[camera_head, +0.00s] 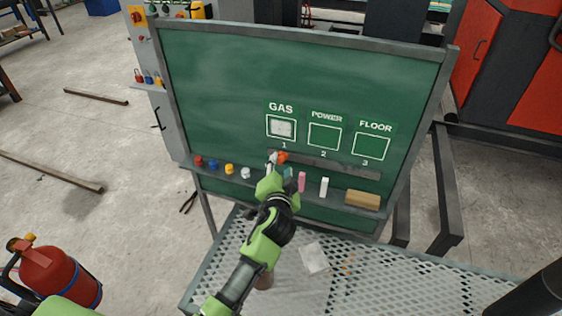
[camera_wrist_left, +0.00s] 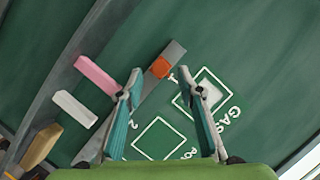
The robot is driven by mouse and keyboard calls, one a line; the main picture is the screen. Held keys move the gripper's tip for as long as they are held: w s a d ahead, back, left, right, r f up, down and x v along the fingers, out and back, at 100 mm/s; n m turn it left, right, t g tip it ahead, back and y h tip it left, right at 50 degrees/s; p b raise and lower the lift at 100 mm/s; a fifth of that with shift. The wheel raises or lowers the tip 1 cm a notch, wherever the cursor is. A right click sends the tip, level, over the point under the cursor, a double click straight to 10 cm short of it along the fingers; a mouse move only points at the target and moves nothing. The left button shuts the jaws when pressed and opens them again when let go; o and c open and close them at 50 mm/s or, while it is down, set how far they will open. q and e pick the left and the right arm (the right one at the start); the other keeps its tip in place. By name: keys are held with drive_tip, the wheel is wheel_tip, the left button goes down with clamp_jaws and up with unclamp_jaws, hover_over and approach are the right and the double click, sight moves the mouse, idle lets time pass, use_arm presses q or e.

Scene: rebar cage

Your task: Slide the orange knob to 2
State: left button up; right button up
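The orange knob (camera_head: 282,157) sits at the left end of a grey rail (camera_head: 335,168) on the green board, just below the number 1. The framed POWER box (camera_head: 324,137) with the number 2 is to its right. In the left wrist view the orange knob (camera_wrist_left: 160,67) shows in the gap between my left fingertips. My left gripper (camera_head: 280,165) is open in front of the knob; its teal fingers (camera_wrist_left: 160,78) are spread on both sides, and I cannot tell if they touch it. My right gripper is not in view.
The ledge under the rail holds a pink chalk (camera_head: 302,182), a white chalk (camera_head: 324,187), a wooden block (camera_head: 362,199) and several coloured magnets or caps (camera_head: 229,169). A perforated metal table (camera_head: 420,280) stands in front. A fire extinguisher (camera_head: 60,275) is at lower left.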

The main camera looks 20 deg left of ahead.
sight(281, 159)
use_arm(q)
drive_tip(key=shift+w+a, duration=0.15)
drive_tip(key=shift+w, duration=0.4)
drive_tip(key=shift+x, duration=0.85)
drive_tip(key=shift+f, duration=0.1)
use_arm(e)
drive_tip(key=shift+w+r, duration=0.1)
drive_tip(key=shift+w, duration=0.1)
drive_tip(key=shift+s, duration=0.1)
